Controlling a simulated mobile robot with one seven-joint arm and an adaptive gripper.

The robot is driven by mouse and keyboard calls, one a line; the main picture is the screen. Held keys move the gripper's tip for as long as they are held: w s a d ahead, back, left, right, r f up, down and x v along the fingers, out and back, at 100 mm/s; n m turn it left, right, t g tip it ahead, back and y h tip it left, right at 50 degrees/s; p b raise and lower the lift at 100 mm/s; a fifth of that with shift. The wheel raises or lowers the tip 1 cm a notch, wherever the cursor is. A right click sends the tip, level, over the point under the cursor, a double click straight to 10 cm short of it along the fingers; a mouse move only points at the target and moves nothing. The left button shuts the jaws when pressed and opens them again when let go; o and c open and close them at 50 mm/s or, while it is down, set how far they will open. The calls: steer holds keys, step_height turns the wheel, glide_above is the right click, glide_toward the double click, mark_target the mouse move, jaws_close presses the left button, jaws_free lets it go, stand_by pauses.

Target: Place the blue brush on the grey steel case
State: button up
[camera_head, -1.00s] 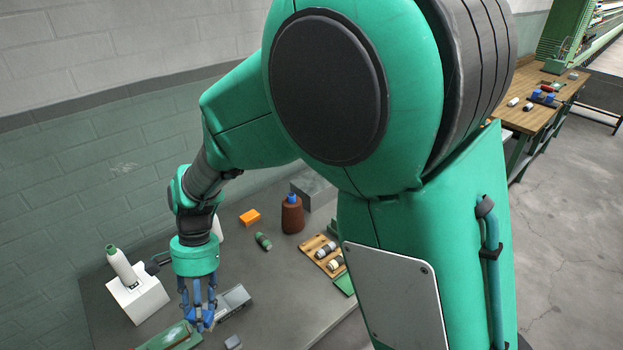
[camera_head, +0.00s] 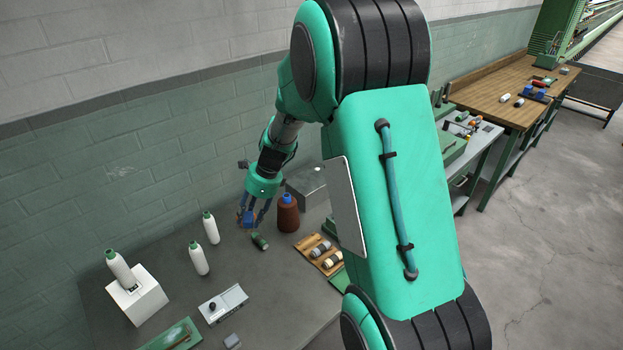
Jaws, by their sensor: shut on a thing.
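My gripper (camera_head: 252,222) is shut on the blue brush (camera_head: 248,218), which shows as a small blue piece between its fingers. The fingers hide part of the brush. They are above the back of the grey table, left of the brown bottle. The grey steel case (camera_head: 310,183) stands at the back of the table, to the right of my gripper and behind the brown bottle. My arm hides part of the case's right side.
A brown bottle with a blue cap (camera_head: 288,212) stands between gripper and case. A green-and-dark cylinder (camera_head: 260,241) lies in front. White bottles (camera_head: 199,258), a white block (camera_head: 138,297), a grey control box (camera_head: 222,303) and a wooden rack (camera_head: 318,255) are around.

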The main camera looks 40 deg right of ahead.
steer(key=w+d+m+t+h+p, duration=0.1)
steer(key=d+m, duration=0.4)
steer(key=d, duration=0.9)
steer(key=shift+w+d+m+h, duration=0.2)
steer(key=shift+w+m+h, duration=0.1)
steer(key=shift+w, duration=0.35)
steer(key=d+m, duration=0.1)
steer(key=d, duration=0.3)
steer(key=d+m+h, duration=0.1)
steer(key=d+m, duration=0.1)
steer(key=d, duration=0.2)
steer(key=d+m+p, duration=0.1)
steer(key=d, duration=0.3)
steer(key=shift+s+d+f+m+t+h, duration=0.2)
steer(key=shift+s+d+m+t+h, duration=0.1)
steer(key=shift+h, duration=0.1)
steer(key=shift+c, duration=0.2)
steer(key=f, duration=0.5)
steer(key=shift+a, duration=0.25)
steer(key=shift+w, duration=0.1)
glide_above(300, 183)
steer(key=s, duration=0.2)
steer(key=shift+w+f, duration=0.1)
steer(key=shift+f, duration=0.65)
steer(key=shift+f, duration=1.75)
